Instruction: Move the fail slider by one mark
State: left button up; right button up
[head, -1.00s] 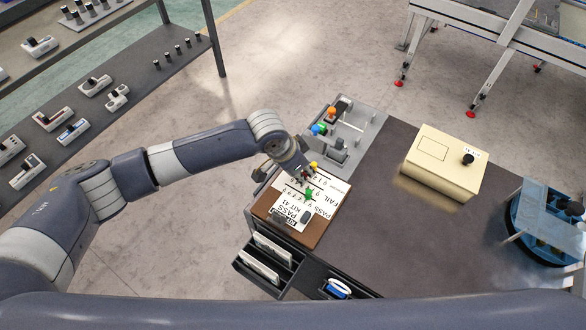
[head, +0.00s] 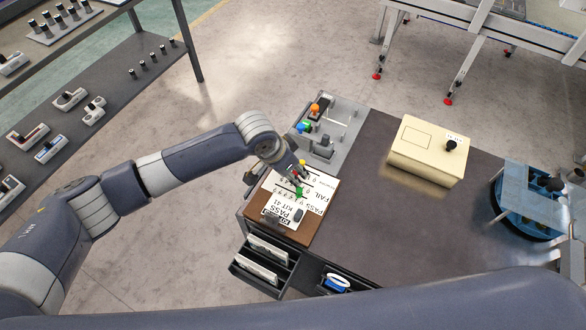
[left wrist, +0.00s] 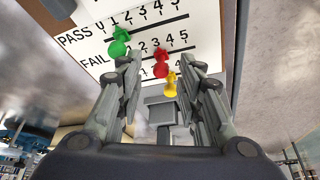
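The score board (head: 284,216) lies on a brown block at the table's left edge, with PASS and FAIL rows. In the left wrist view, a green slider (left wrist: 119,42) sits on the PASS row near its low numbers. A red slider (left wrist: 161,66) stands by the FAIL row; its exact mark is unclear. A yellow slider (left wrist: 171,85) is on the third row. My left gripper (left wrist: 160,70) is open over the board, its fingers on either side of the red slider, apart from it as far as I see. My left gripper (head: 290,174) partly hides the sliders in the head view. My right gripper is out of view.
A grey tray with colored knobs (head: 343,112) adjoins the board. A cream box (head: 428,150) and a blue round fixture (head: 530,194) stand farther right. Open bins (head: 262,262) hang at the table's front. The dark tabletop between is clear.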

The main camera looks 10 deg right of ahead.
pick_arm(q)
jog(key=v, duration=1.1)
jog(key=shift+a+r, duration=0.2)
jog(key=shift+r, duration=0.1)
jog(key=shift+s, duration=0.1)
